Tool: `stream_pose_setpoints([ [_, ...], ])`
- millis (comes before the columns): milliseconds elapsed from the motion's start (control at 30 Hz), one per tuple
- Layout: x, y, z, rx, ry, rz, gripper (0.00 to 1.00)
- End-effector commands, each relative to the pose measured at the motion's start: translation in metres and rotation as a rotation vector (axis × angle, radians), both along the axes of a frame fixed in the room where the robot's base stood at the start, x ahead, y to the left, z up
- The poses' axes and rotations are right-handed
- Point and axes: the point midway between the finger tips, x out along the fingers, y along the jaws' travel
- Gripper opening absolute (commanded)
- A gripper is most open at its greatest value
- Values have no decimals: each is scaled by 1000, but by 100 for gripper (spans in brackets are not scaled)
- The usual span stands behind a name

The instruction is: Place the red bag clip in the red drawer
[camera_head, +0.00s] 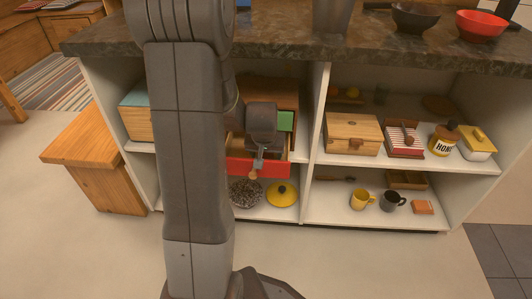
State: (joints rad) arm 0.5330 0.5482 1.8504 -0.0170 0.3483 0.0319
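The red drawer (274,169) is pulled out from a small wooden drawer unit on the upper shelf of the left bay. A small tan pull (253,175) hangs at its front. My gripper (257,165) points down at the drawer's front edge, close to the pull. Its fingers are small and partly merged with the pull, so I cannot tell whether they are open or shut on it. The red bag clip cannot be made out. My arm and wrist hide the left of the drawer and much of its inside.
A green drawer front (286,121) sits above the red drawer. Below are a bowl (245,193) and a yellow lid (282,193). A wooden box (352,134), honey jar (444,140) and mugs (362,199) fill the right bay. A wooden bench (95,150) stands left. The front floor is clear.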

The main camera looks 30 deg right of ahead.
Motion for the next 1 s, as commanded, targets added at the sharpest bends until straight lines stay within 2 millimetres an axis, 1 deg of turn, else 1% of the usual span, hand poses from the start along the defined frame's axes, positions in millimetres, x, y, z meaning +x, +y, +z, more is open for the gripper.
stream_pose_setpoints([
  [167,0,0,1,0,0,0,63],
  [267,0,0,5,0,0,0,63],
  [367,-4,2,20,-1,-2,0,63],
  [600,-21,13,69,-2,-3,0,63],
  [700,-27,17,87,-1,-2,1,63],
  [833,-34,21,104,-1,-1,1,63],
  [1000,-39,23,114,0,0,1,63],
])
